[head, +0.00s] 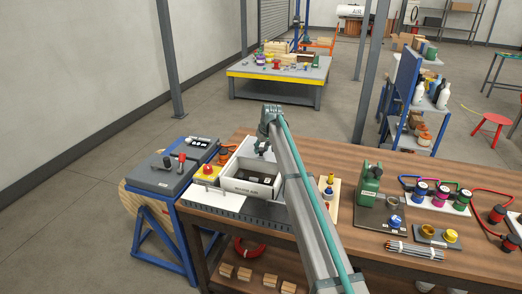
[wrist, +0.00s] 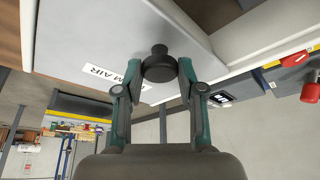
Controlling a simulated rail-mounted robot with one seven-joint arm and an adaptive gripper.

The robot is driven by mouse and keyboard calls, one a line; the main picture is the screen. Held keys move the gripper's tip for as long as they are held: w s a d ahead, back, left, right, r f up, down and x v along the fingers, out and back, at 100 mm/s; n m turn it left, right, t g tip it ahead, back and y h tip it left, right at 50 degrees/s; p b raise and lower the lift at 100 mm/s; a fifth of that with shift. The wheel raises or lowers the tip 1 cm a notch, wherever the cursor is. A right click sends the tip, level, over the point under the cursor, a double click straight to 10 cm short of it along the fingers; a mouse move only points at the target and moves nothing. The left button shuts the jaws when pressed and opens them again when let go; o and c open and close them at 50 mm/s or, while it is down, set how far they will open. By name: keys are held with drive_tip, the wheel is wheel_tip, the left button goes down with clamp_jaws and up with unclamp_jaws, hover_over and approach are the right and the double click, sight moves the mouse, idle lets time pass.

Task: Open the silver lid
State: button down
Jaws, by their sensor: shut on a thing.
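The silver lid (wrist: 100,35) is a flat grey panel that fills the upper left of the wrist view. A black round knob (wrist: 159,65) stands on it near a label with partly hidden text ending in "AIR". My gripper (wrist: 160,78) has its two fingers closed around the knob, one on each side. In the head view my gripper (head: 263,149) is at the back of a white box (head: 227,173) on the bench. The box's inside shows dark parts. The lid's exact angle is hard to tell, and my arm hides the box's right side.
Left of the box are a yellow unit with a red button (head: 208,170) and a grey panel with levers (head: 168,172). Right of my arm stand a green device (head: 369,183) and several coloured valves. Bare wooden bench (head: 310,150) lies behind my arm.

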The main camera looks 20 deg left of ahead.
drive_tip(key=c, duration=0.7)
unclamp_jaws()
drive_tip(key=shift+r, duration=0.1)
drive_tip(key=v, duration=1.2)
drive_tip(key=shift+s, duration=0.1)
